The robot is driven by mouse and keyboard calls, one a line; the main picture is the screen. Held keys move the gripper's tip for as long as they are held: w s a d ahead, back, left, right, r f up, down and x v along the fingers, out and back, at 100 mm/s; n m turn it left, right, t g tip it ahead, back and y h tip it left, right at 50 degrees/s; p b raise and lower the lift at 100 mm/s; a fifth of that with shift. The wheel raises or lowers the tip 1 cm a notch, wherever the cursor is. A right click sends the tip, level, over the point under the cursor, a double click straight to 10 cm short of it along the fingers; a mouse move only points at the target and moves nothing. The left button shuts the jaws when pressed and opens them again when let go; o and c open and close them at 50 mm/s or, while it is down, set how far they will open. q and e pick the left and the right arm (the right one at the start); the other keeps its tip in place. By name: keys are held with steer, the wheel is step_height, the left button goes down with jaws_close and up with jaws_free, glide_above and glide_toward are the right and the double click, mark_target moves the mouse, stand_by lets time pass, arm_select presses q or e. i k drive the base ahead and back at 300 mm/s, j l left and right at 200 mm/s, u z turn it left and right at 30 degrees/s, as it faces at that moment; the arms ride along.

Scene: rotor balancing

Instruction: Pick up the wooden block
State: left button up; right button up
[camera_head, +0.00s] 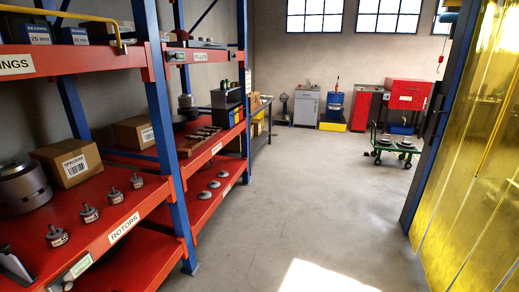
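I cannot clearly pick out a single wooden block. Brown pieces that may be wood (198,141) lie in a row on the middle level of the farther red shelf, too small to tell apart. Neither of my grippers is in view.
The near red rack (112,237) at left holds several small rotors (89,213), a spacers carton (68,163) and a large metal cylinder (22,187). A green cart (390,153) stands far right. A yellow strip curtain (470,190) borders the right. The grey floor (300,200) between is clear.

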mark_target(181, 152)
steer(key=i+u, duration=0.1)
steer(key=i, duration=0.45)
steer(key=i+l, duration=0.1)
steer(key=i, duration=0.45)
steer(key=i+l+u, duration=0.15)
steer(key=i, duration=0.35)
